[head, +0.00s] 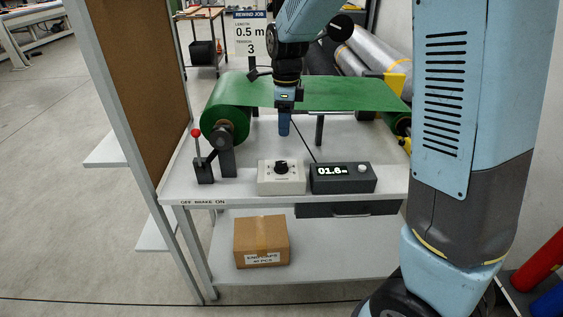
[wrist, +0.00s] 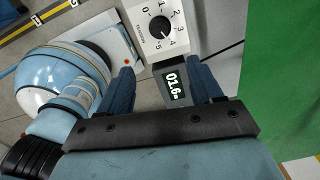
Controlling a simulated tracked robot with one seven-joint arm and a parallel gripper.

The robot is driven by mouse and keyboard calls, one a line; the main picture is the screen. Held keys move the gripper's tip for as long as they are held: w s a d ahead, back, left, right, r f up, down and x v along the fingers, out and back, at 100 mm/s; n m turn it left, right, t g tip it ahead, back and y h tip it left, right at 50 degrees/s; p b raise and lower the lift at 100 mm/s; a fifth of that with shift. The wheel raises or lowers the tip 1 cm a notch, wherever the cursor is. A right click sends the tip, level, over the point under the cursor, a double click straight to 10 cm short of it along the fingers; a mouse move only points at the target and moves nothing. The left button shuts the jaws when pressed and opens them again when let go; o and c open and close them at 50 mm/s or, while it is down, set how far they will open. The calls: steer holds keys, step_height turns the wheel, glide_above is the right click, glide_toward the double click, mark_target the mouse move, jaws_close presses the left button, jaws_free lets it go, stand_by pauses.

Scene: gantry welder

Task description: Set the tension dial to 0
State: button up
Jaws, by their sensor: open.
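The tension dial (head: 281,168) is a black knob on a white box on the table's front part. In the wrist view the dial (wrist: 160,27) is at the top, ringed by numbers 0 to 5. Its pointer seems to face the lower right, near 4, but is too small to read surely. My gripper (head: 284,128) hangs above and behind the dial box, pointing down and empty. In the wrist view my gripper (wrist: 160,78) has its two blue fingers apart, with the dial beyond them and touching neither.
A dark counter box (head: 343,178) reading 01.6 m stands right of the dial box. A red-knobbed brake lever (head: 199,155) stands at left. A green roll (head: 228,120) with its sheet spans behind. A sign (head: 250,38) shows 0.5 m and tension 3. A carton (head: 262,240) sits below.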

mark_target(282, 163)
steer(key=shift+m, duration=0.3)
steer(key=f, duration=1.4)
steer(key=shift+w+a+f, duration=0.25)
steer(key=shift+a+f, duration=0.15)
steer(key=c, duration=1.1)
